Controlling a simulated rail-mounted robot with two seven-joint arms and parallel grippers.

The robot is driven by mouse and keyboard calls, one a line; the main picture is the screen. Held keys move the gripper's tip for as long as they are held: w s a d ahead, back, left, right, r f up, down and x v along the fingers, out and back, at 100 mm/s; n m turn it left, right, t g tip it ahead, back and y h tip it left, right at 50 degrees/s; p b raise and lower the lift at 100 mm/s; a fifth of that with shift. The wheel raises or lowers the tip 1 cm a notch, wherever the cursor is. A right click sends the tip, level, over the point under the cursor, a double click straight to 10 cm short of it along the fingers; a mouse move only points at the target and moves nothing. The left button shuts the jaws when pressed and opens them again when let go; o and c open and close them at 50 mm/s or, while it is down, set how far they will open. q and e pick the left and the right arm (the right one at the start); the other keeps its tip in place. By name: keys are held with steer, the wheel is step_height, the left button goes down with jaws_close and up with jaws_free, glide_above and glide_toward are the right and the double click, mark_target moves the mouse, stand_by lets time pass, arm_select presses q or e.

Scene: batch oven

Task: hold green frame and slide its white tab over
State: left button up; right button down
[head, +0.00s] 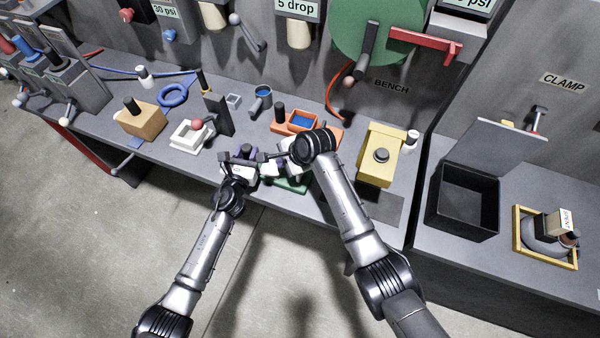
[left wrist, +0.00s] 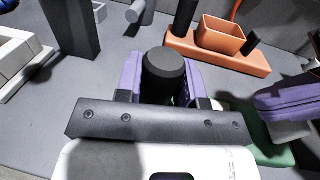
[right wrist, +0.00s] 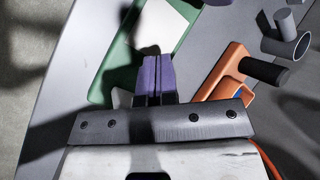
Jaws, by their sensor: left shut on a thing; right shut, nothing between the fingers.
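The green frame (head: 292,184) lies near the front edge of the bench, partly hidden under my grippers. In the right wrist view the green frame (right wrist: 122,72) has a white tab (right wrist: 163,24) lying within it. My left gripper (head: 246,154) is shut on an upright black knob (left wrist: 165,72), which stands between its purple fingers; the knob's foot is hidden. Green shows just right of this gripper in the left wrist view (left wrist: 262,138). My right gripper (right wrist: 153,78) is shut and empty, its purple fingertips above the frame beside the white tab; contact is unclear.
An orange holder (head: 325,133) with a box stands just behind the grippers. A white square frame (head: 186,141) and a dark upright block (head: 217,115) stand left. A yellow block (head: 377,163) stands right. A black open bin (head: 467,205) is farther right.

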mark_target(282, 171)
steer(key=shift+r, duration=2.1)
steer(key=shift+d+f, duration=0.2)
steer(key=shift+f, duration=3.3)
steer(key=shift+s+d, duration=0.1)
steer(key=shift+d, duration=0.05)
steer(key=shift+s+d, duration=0.1)
steer(key=shift+d, duration=0.3)
steer(key=shift+a, duration=0.2)
